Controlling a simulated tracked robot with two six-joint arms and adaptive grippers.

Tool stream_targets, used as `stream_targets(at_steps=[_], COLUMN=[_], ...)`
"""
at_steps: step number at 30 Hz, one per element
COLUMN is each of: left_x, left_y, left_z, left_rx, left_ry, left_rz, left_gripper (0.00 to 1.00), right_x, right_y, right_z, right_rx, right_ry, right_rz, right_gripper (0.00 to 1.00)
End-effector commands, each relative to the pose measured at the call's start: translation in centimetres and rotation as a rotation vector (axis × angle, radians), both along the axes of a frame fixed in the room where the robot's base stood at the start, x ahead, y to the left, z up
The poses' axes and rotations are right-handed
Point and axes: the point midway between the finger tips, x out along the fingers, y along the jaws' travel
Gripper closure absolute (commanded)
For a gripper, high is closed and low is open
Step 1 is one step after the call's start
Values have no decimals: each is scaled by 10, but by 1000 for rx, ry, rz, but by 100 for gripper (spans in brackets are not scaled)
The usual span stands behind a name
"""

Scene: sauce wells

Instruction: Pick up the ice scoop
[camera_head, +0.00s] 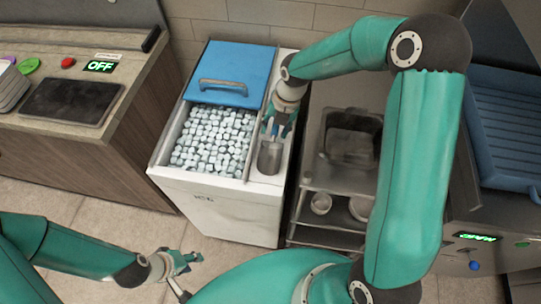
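The ice scoop (270,158) looks like a grey metal cup on the narrow right-hand ledge of the white ice bin (222,209). My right gripper (278,128) reaches down from above, right at the upper end of the scoop. The fingers are small and overlap that end, so I cannot tell whether they are closed on a handle. My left gripper (188,262) is low in front of the bin, over the floor, apart from everything. Its fingers look spread and empty.
The bin's blue lid (233,72) is slid back, with ice cubes (213,139) showing in front of it. A counter (103,124) with a dark panel stands left. A metal stand (317,180) with containers is close on the right.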

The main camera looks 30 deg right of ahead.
Motion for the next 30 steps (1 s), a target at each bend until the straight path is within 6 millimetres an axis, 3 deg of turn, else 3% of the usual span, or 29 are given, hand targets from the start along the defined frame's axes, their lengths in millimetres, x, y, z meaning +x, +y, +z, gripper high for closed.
stream_targets(at_steps=[1, 8, 22, 30], left_x=[0, 0, 0, 0], left_y=[0, 0, 0, 0], left_z=[0, 0, -1, -3], left_rx=[0, 0, 0, 0], left_ry=[0, 0, 0, 0], left_rz=[0, 0, 0, 0], left_gripper=[60, 60, 60, 60], right_x=[0, 0, 1, 2], right_y=[0, 0, 0, 0], right_z=[0, 0, 7, 38], right_rx=[0, 0, 0, -1], right_ry=[0, 0, -2, -6], right_rz=[0, 0, 0, 0], right_gripper=[64, 100, 100, 100])
